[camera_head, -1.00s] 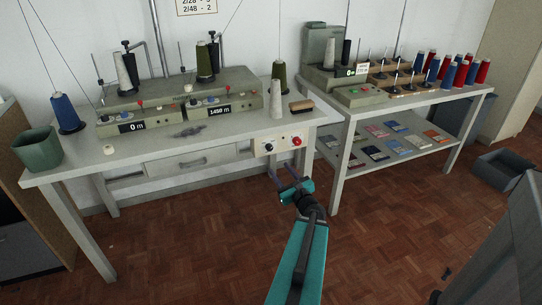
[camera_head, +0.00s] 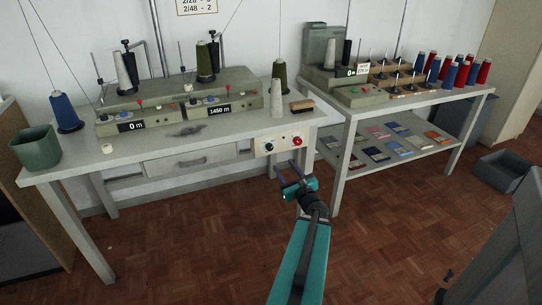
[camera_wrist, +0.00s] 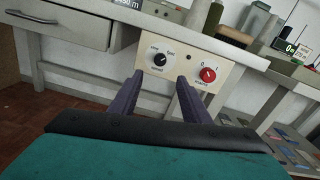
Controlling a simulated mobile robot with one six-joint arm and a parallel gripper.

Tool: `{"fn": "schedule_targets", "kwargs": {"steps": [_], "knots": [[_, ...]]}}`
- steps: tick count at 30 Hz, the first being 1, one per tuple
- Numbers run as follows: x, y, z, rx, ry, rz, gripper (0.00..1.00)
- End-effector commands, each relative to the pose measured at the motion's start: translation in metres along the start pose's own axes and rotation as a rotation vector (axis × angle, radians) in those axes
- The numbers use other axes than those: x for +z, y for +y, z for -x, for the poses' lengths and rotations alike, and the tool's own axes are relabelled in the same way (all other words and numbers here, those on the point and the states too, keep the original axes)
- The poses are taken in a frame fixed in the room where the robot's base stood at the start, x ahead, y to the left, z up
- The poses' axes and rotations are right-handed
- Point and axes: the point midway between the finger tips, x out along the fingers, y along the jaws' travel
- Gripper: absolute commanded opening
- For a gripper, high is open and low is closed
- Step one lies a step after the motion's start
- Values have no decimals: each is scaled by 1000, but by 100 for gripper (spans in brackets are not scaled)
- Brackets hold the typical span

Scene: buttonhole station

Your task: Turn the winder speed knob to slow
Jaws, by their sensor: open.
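The winder speed knob (camera_wrist: 160,59) is a round black dial with a white pointer mark on a cream control panel (camera_wrist: 185,66). The small print around it includes "slow" at upper left and "fast" at upper right. The panel is at the front right of the winding table, and the black knob (camera_head: 269,147) shows there in the head view. My gripper (camera_wrist: 158,84) is open and empty, with its two purple fingers pointing at the panel. In the head view my gripper (camera_head: 285,171) is below and in front of the panel, apart from the knob.
A red knob (camera_wrist: 208,74) sits right of the black knob on the same panel. A drawer (camera_head: 190,162) is left of the panel. Cones and a wooden brush (camera_head: 302,106) stand on the table above. The floor in front is clear.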

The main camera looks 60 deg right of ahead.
Motion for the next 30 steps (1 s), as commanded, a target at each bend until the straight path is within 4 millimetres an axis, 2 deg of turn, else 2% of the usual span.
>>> {"fn": "schedule_targets", "kwargs": {"steps": [16,30], "knots": [[-2,1,-19,-1,-1,1,43],[0,-1,-70,-1,-1,0,43]]}}
